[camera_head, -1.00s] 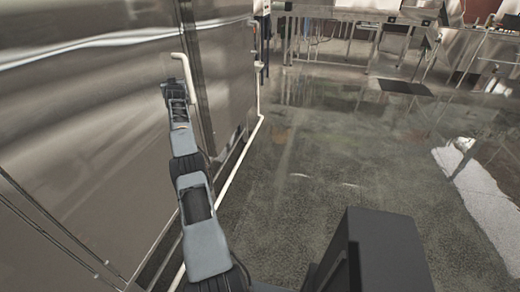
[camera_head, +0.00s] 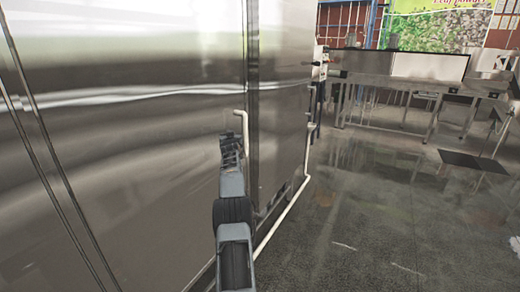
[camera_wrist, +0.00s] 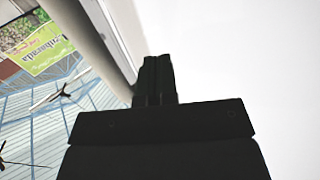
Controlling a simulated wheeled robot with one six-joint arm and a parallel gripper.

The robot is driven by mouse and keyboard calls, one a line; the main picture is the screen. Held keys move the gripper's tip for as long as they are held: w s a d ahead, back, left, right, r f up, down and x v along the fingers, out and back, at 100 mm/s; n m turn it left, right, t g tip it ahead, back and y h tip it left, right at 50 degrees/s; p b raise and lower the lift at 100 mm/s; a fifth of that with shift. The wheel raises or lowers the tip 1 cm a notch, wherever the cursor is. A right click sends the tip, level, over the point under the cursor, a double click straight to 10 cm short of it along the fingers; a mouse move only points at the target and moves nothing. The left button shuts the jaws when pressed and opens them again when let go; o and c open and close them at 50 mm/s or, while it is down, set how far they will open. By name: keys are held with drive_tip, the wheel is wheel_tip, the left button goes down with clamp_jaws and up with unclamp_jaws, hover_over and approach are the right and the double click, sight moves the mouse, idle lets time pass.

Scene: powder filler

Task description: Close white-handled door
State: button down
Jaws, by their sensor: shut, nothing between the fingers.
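The steel door (camera_head: 130,160) fills the left of the head view, with a bent white handle (camera_head: 243,130) near its right edge. A vertical seam separates it from the steel panel (camera_head: 283,110) to its right; I cannot tell whether a small gap is left there. My gripper (camera_head: 230,146) is at the door face, just left of and below the handle; contact is unclear. In the wrist view my gripper's dark fingers (camera_wrist: 158,75) are together with nothing between them. A bright, washed-out surface fills the right of that view; the handle is not visible there.
A white pipe (camera_head: 284,214) runs low along the base of the steel unit and up its right corner. Steel tables (camera_head: 400,85) stand at the back right. A dark mat (camera_head: 472,160) lies on the floor.

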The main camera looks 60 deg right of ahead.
drive_tip(key=s, duration=1.3)
drive_tip(key=shift+s+f+b, duration=0.25)
drive_tip(key=shift+b, duration=0.15)
drive_tip(key=shift+d, duration=0.1)
